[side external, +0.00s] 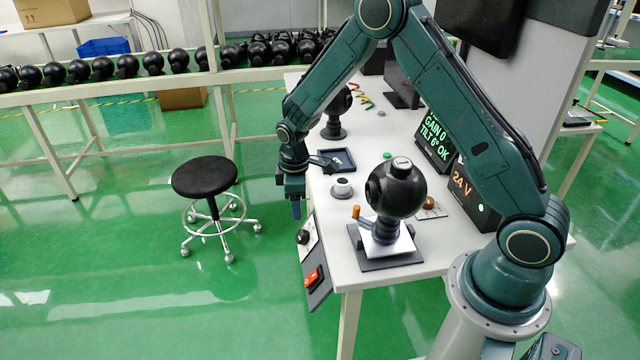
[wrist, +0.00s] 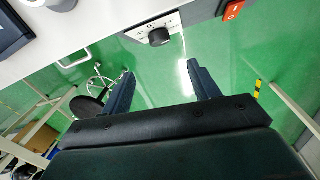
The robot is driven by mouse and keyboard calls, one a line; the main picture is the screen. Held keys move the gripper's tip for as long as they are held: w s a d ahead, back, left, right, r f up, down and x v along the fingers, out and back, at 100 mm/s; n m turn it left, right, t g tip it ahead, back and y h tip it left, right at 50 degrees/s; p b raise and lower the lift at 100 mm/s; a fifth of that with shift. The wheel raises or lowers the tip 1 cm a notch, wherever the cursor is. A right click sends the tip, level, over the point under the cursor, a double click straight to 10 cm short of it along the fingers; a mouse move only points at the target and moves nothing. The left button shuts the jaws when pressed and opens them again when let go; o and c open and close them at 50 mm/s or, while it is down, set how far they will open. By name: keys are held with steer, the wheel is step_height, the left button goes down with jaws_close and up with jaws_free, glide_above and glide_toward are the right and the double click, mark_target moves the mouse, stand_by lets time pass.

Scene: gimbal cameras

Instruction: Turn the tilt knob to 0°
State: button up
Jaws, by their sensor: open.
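The tilt knob (side external: 303,237) is a small black knob on a white-faced panel (side external: 309,243) at the table's front edge. My gripper (side external: 296,208) hangs just off the table edge, behind the knob in the side view. In the wrist view my gripper (wrist: 160,72) is open and empty, its two fingers apart with the knob beyond the gap, not touched.
A red switch (side external: 313,277) sits beside the knob. A black ball camera (side external: 397,190) stands on a plate on the table (side external: 352,279). A small white-topped dial (side external: 342,188) and a dark tray (side external: 337,160) lie nearby. A black stool (side external: 205,176) stands left, over open floor.

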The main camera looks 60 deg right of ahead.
mark_target(299, 235)
steer(key=f, duration=0.8)
steer(key=d+f, duration=0.1)
steer(key=f, duration=0.3)
steer(key=shift+w+f, duration=0.3)
steer(key=shift+f, duration=0.05)
steer(key=shift+c, duration=0.4)
steer(key=c, duration=0.9)
steer(key=n+g+y, duration=0.2)
steer(key=g, duration=0.1)
steer(key=shift+w+d+y, duration=0.15)
steer(key=shift+w+y, duration=0.15)
steer(key=shift+f+n+g+y, duration=0.1)
steer(key=shift+n+g+y, duration=0.5)
steer(key=shift+n+g, duration=0.25)
steer(key=shift+w+n+g+y, duration=0.2)
steer(key=shift+n+g+y, duration=0.35)
steer(key=shift+g, duration=0.4)
